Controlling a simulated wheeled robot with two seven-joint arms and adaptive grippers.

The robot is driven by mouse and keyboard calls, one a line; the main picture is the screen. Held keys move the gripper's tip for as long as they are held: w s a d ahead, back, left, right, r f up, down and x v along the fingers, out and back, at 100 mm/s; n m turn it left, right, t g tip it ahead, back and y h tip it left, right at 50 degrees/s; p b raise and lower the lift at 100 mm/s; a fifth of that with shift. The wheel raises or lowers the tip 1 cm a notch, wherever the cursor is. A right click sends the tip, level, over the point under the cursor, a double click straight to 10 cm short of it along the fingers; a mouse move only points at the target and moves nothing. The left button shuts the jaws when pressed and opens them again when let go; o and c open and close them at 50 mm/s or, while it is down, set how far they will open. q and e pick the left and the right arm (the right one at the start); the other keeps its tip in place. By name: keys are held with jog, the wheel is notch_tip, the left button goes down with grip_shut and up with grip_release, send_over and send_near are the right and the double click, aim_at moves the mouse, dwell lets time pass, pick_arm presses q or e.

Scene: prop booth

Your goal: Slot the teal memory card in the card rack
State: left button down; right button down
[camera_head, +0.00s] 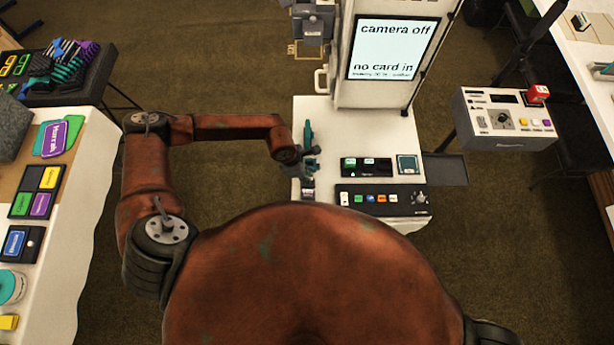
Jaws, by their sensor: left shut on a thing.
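My left gripper (308,168) is low over the left edge of the white counter (318,112). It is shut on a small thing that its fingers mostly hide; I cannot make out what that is. A narrow teal piece (308,132) stands just beyond it; I cannot tell whether it belongs to the gripper. A teal-edged square (407,164) lies on the counter to the right; I cannot tell whether it is the memory card. A black holder (35,192) with yellow, green and purple pieces, perhaps the card rack, lies on the left table. My right gripper is out of view.
A screen (393,48) reading "camera off, no card in" stands behind the counter. A blue piece (15,243) and other props crowd the left table.

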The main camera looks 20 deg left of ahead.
pick_arm(q)
jog(key=shift+f, duration=0.25)
jog(key=c, duration=1.9)
grip_release()
jog(key=shift+r, duration=0.1)
jog(key=shift+r+p, duration=2.1)
jog(key=shift+r, duration=1.4)
jog(key=shift+d, duration=0.1)
